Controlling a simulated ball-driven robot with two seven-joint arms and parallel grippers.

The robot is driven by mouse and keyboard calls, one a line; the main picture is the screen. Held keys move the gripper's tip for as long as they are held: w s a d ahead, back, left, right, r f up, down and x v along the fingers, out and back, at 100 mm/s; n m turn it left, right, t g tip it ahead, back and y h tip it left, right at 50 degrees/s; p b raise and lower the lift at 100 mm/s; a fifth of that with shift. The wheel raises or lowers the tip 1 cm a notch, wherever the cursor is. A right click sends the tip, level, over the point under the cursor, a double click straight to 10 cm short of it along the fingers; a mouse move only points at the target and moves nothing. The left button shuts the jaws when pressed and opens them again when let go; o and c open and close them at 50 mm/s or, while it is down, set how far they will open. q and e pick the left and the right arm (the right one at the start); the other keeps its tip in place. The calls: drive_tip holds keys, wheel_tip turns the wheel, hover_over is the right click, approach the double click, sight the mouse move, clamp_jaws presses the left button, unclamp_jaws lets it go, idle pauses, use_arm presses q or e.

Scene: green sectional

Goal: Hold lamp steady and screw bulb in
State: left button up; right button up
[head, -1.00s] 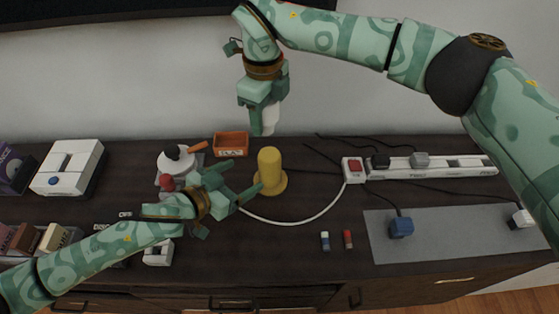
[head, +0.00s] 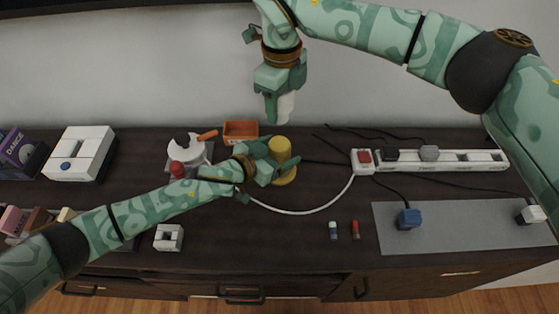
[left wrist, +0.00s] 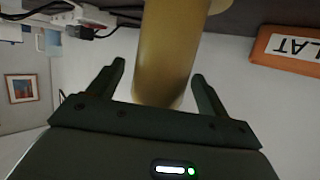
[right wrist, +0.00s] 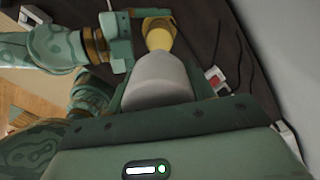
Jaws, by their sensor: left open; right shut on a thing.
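The lamp (head: 281,148) is a yellow upright cylinder on a round foot, standing on the dark cabinet top. My left gripper (head: 272,163) is open at the lamp. In the left wrist view the lamp body (left wrist: 168,55) stands between the two open fingers, with a gap visible on each side. My right gripper (head: 281,97) is shut on the bulb (head: 286,106), pale and rounded, and holds it above the lamp, apart from it. In the right wrist view the bulb (right wrist: 158,82) hides part of the lamp (right wrist: 160,35). The lamp's socket is not clearly visible.
An orange box (head: 240,131) stands just behind and left of the lamp. A white pot-like item (head: 187,148) and a red knob (head: 177,169) are left of it.

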sight(281, 120)
use_arm(q)
drive_tip(key=shift+x, duration=1.25)
drive_tip(key=shift+c, duration=0.4)
drive_tip(key=c, duration=1.4)
use_arm(e)
drive_tip(key=shift+f, duration=2.5)
drive_tip(key=shift+a+f, duration=0.1)
drive_tip(key=shift+f, duration=0.75)
drive_tip(key=shift+f, duration=0.3)
use_arm(q)
drive_tip(key=shift+s, duration=0.1)
use_arm(e)
drive_tip(key=shift+f, duration=0.35)
